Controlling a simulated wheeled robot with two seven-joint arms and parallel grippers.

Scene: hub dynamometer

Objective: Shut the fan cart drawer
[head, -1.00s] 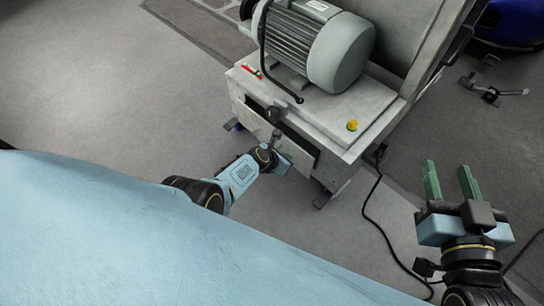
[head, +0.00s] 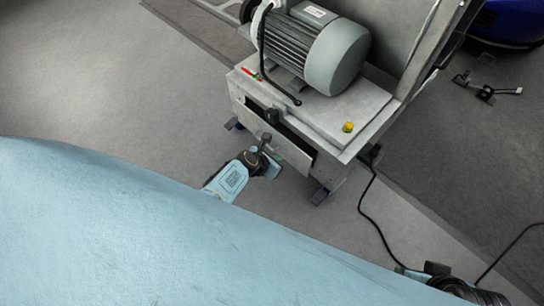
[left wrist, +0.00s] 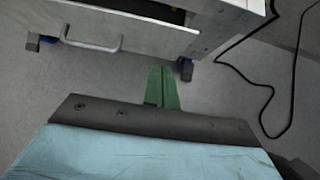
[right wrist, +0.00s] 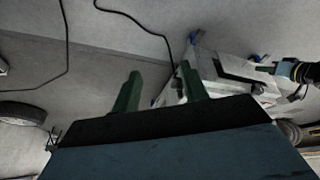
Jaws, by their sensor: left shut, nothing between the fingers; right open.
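The fan cart (head: 345,125) is a grey cabinet with a motor on top. Its drawer (head: 290,150) stands partly pulled out, with a dark gap above its front panel. In the left wrist view the drawer front (left wrist: 150,38) carries a metal bar handle (left wrist: 92,45). My left gripper (left wrist: 162,72) is shut and empty, below and in front of the drawer front, right of the handle and apparently apart from it. In the head view the left gripper (head: 268,163) is close to the drawer front; its fingertips are hard to make out. My right gripper (right wrist: 158,80) is open and empty, away from the cart.
The grey motor (head: 315,45) sits on the cart top, near a yellow-green button (head: 348,127). A black cable (head: 362,205) runs over the floor right of the cart. A small bracket-like item (head: 487,92) lies at the right. Floor left of the cart is clear.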

